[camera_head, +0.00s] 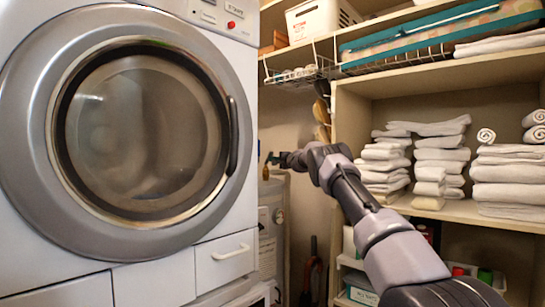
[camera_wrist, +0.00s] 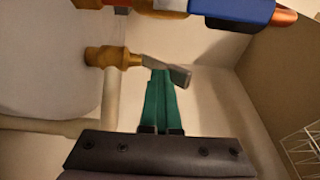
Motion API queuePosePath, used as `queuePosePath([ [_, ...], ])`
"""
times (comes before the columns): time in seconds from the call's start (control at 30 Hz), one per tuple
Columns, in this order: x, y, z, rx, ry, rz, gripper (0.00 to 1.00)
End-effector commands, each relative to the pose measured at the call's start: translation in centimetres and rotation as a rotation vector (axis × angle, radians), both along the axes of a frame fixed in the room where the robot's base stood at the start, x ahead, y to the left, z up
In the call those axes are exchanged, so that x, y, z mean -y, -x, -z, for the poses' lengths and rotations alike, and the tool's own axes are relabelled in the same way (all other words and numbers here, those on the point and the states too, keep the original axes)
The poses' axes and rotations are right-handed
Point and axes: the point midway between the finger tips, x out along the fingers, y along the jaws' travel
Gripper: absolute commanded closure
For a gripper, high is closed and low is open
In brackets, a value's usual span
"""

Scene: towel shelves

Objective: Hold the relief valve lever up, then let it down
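The relief valve (camera_wrist: 108,57) is a brass fitting at the upper left of the wrist view, with a grey metal lever (camera_wrist: 180,76) sticking out to its right. My gripper (camera_wrist: 161,72) has green fingers drawn together, with their tips right at the lever. The lever's end shows to the right of the tips. I cannot tell whether they touch it, and no grip on it shows. In the head view my gripper (camera_head: 271,158) is small and far off, above the grey water heater (camera_head: 272,225). The lever is too small to make out there.
A pale pipe (camera_wrist: 109,100) runs down from the valve. Blue and orange fittings (camera_wrist: 240,10) lie along the top of the wrist view, and a wire rack (camera_wrist: 303,150) is at right. The washing machine (camera_head: 215,260) stands left of my arm, the towel shelves (camera_head: 465,210) right.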

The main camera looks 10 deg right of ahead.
Motion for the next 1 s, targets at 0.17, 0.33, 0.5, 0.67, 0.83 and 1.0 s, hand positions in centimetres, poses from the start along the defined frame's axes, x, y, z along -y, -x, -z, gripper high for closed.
queuePosePath([
  [0.17, 0.0, 0.0, -0.1, 0.001, 0.0, 0.0, 1.0],
  [0.33, 0.2, 0.3, 0.6, -0.001, -0.003, 0.0, 1.0],
  [0.5, 0.4, 0.8, 2.0, -0.002, -0.002, 0.001, 1.0],
  [0.67, 0.5, 1.3, 3.1, -0.002, -0.002, 0.0, 1.0],
  [0.83, 0.7, 1.7, 4.1, 0.0, -0.001, 0.0, 1.0],
  [1.0, 0.8, 2.0, 4.5, 0.001, -0.001, 0.0, 1.0],
])
